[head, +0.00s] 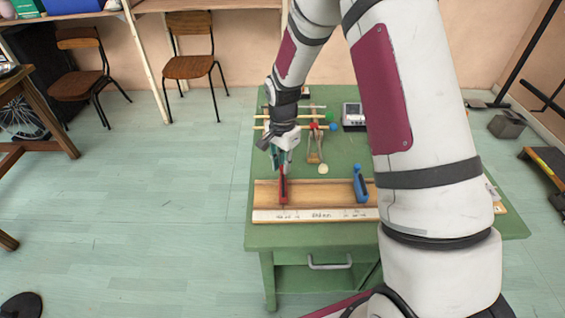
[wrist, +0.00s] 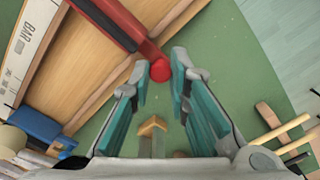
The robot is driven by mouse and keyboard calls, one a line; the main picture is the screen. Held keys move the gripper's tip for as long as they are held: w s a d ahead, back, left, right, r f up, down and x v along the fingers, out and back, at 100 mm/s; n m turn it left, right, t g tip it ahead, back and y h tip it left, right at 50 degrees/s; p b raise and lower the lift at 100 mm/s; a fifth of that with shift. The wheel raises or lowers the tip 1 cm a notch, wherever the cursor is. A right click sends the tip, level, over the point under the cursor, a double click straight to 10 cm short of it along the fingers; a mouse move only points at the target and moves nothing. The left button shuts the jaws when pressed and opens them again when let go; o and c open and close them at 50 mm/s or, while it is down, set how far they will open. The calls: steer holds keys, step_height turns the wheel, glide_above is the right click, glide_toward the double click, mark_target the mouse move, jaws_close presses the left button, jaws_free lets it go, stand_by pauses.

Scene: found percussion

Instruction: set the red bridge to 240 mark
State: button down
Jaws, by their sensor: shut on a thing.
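The red bridge (head: 283,190) stands across the wooden board (head: 320,191) near its left end in the head view. A white scale strip (head: 300,215) runs along the board's front edge; its numbers are too small to read. In the wrist view the red bridge (wrist: 108,22) ends in a round red knob between my fingertips. My gripper (wrist: 162,66) is shut on the red bridge at this knob. My gripper (head: 280,163) shows above the bridge's back end in the head view. The bridge's exact mark cannot be told.
A blue bridge (head: 361,186) stands farther right on the board. Behind it on the green table (head: 345,150) lie mallets with coloured heads (head: 314,126) and a grey device (head: 353,115). My arm hides the table's right part.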

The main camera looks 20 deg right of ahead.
steer(key=d, duration=0.1)
steer(key=s+d, duration=0.1)
steer(key=d, duration=0.1)
steer(key=shift+d, duration=0.25)
steer(key=c, duration=1.5)
jaws_free()
step_height(320, 180, up, 12)
steer(key=shift+r, duration=0.1)
